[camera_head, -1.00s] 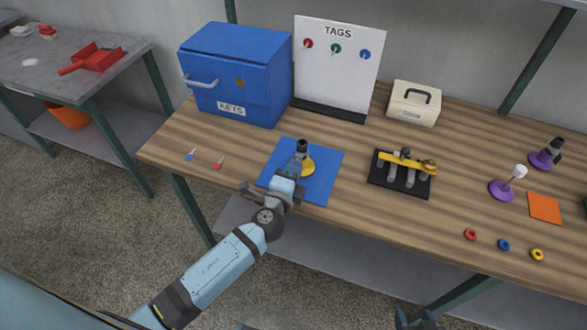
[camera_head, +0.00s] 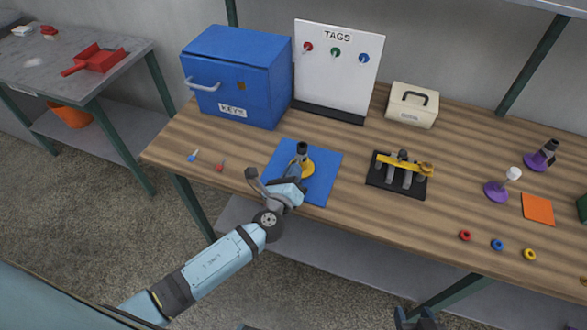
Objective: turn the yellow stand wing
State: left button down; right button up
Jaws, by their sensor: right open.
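The yellow stand (camera_head: 307,167) has a round yellow base and a dark upright top. It stands on a blue mat (camera_head: 323,183) on the wooden bench. I cannot make out its wing clearly at this size. My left gripper (camera_head: 294,176) is at the stand's near left side, low over the mat. Its fingers are partly hidden by its own body, so I cannot tell whether they are shut or touch the stand. My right gripper (camera_head: 415,318) shows only in part at the bottom edge, open, far from the stand.
A blue key box (camera_head: 235,75) and a TAGS board (camera_head: 338,70) stand behind the mat. A black rack with a yellow piece (camera_head: 405,165) is to the right. Small blue (camera_head: 193,156) and red (camera_head: 220,166) tags lie left. Purple stands (camera_head: 496,191) are further right.

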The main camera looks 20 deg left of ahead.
pick_arm(q)
jog(key=shift+m+p, duration=0.45)
jog(key=shift+m, duration=0.75)
jog(key=c, duration=1.3)
grip_release()
jog(key=s, duration=0.4)
jog(key=s+b, duration=0.1)
jog(key=s, duration=0.4)
jog(key=s+b, duration=0.1)
jog(key=s, duration=0.3)
jog(key=shift+s+a, duration=0.25)
jog(key=shift+s, duration=0.15)
